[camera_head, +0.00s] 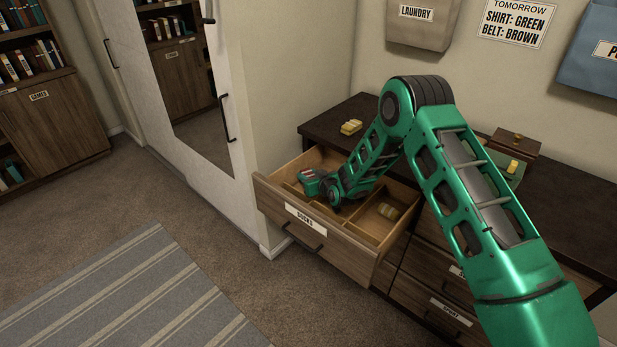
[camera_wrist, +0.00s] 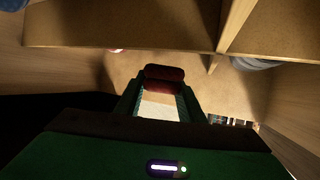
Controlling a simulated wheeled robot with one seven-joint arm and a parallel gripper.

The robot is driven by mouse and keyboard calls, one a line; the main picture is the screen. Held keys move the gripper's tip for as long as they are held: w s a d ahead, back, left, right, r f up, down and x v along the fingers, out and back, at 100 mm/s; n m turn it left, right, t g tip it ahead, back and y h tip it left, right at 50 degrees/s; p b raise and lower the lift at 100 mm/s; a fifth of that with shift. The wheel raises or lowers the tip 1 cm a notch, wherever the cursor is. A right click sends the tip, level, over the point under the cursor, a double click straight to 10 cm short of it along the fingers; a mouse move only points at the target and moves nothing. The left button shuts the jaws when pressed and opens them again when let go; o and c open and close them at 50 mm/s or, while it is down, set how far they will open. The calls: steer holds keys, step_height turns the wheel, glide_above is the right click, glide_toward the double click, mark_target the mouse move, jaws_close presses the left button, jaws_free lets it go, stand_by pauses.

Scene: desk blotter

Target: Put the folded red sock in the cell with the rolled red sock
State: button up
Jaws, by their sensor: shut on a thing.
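My gripper (camera_wrist: 162,88) is shut on a dark red bundle, which looks like the folded red sock (camera_wrist: 164,73); it shows between the fingertips in the wrist view. In the head view my gripper (camera_head: 309,182) is low inside the open drawer (camera_head: 322,240) labelled SOCKS, in its left part. The drawer is split into cells by wooden dividers (camera_wrist: 120,36). A small pinkish bit (camera_wrist: 116,50) shows at a divider's edge in the wrist view; I cannot tell what it is. I cannot make out the rolled red sock for certain. My arm hides part of the drawer.
A grey-blue item (camera_wrist: 252,63) lies beyond a divider in the wrist view. Yellow folded items (camera_head: 351,127) and a brown box (camera_head: 514,142) are on the dresser top (camera_head: 345,114). Drawer walls and dividers stand close around my gripper.

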steer(key=shift+s+f, duration=0.1)
steer(key=shift+f, duration=0.5)
steer(key=o, duration=1.1)
steer(key=shift+s+f, duration=0.1)
steer(key=shift+f, duration=0.05)
steer(key=shift+a+r, duration=0.1)
steer(key=shift+r, duration=0.3)
steer(key=v, duration=1.2)
steer(key=shift+r, duration=0.3)
steer(key=shift+r, duration=0.1)
